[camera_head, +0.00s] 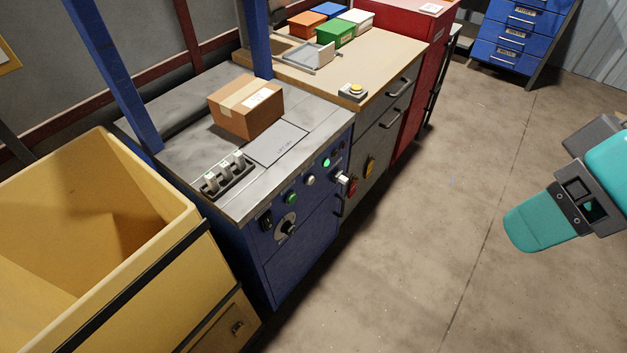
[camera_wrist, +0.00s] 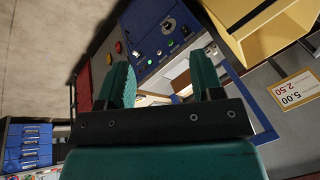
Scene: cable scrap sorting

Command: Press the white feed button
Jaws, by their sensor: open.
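The white feed button (camera_head: 310,180) is a small round button on the blue front panel (camera_head: 300,262) of the machine. It sits between a green button (camera_head: 291,198) and a lit green one (camera_head: 326,162). In the wrist view the panel (camera_wrist: 143,22) shows ahead, with the small white button (camera_wrist: 159,52) between two green spots. My gripper (camera_wrist: 161,75) is open and empty, its two teal fingers apart. In the head view one teal finger (camera_head: 540,228) shows at the right, over the floor, well away from the panel.
A yellow bin (camera_head: 150,265) stands left of the machine. A cardboard box (camera_head: 246,108) and a switch rack (camera_head: 228,176) are on its top. The floor (camera_head: 430,230) between gripper and panel is clear.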

